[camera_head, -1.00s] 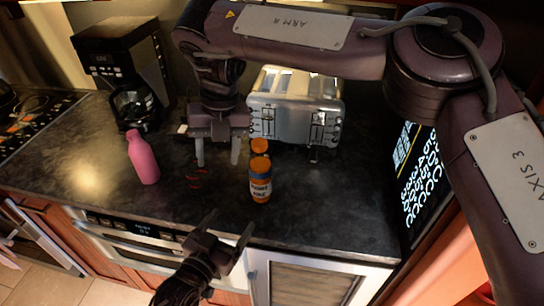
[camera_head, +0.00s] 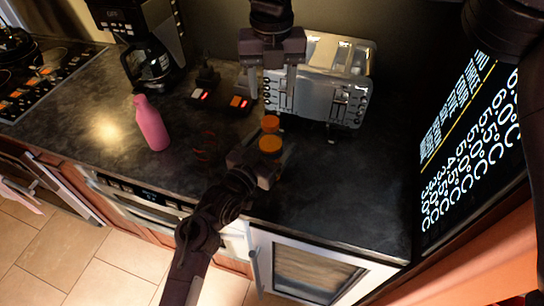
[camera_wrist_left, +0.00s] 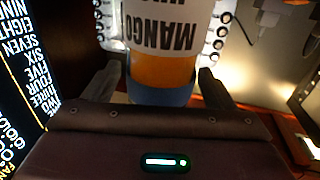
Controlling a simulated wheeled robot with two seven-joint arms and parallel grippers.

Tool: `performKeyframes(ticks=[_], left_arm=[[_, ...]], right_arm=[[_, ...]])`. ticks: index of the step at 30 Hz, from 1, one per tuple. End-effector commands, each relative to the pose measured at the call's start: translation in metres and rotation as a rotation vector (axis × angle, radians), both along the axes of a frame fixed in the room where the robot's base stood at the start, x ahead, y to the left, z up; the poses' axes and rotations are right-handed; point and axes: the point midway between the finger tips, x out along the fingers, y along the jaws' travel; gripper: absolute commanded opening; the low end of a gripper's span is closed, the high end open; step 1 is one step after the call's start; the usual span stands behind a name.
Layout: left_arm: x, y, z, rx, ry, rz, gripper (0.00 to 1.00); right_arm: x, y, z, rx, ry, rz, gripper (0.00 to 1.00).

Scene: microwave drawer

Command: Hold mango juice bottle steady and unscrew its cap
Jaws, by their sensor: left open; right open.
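The mango juice bottle (camera_wrist_left: 160,70) stands between the fingers of my left gripper (camera_wrist_left: 156,90) in the left wrist view, with its label showing upside down. The left fingers are open on either side of the bottle, and a gap shows at each side in the wrist view. My right gripper (camera_head: 269,88) is open and empty, pointing down in front of the toaster, behind the bottle.
A metal toaster (camera_head: 320,85) is behind and to the right. A pink bottle (camera_head: 151,124) and a coffee maker (camera_head: 150,65) are at left. The counter (camera_head: 345,185) is clear at right.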

Motion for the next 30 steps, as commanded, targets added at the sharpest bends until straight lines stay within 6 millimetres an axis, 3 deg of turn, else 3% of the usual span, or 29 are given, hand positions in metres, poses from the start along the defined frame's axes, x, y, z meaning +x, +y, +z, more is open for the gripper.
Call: performKeyframes(ticks=[8, 26, 30], left_arm=[[0.0014, -0.0011, -0.0005, 0.001, 0.001, 0.0, 0.78], [0.0013, -0.001, -0.0005, 0.001, 0.001, 0.0, 0.01], [0.0013, -0.0009, -0.0004, 0.001, 0.001, 0.0, 0.0]], right_arm=[[-0.0001, 0.0006, 0.0003, 0.0, 0.0, 0.001, 0.51], [-0.0001, 0.0005, 0.0002, 0.001, 0.0, -0.004, 0.51], [-0.0001, 0.0005, 0.0002, 0.0, 0.0, -0.089, 0.51]])
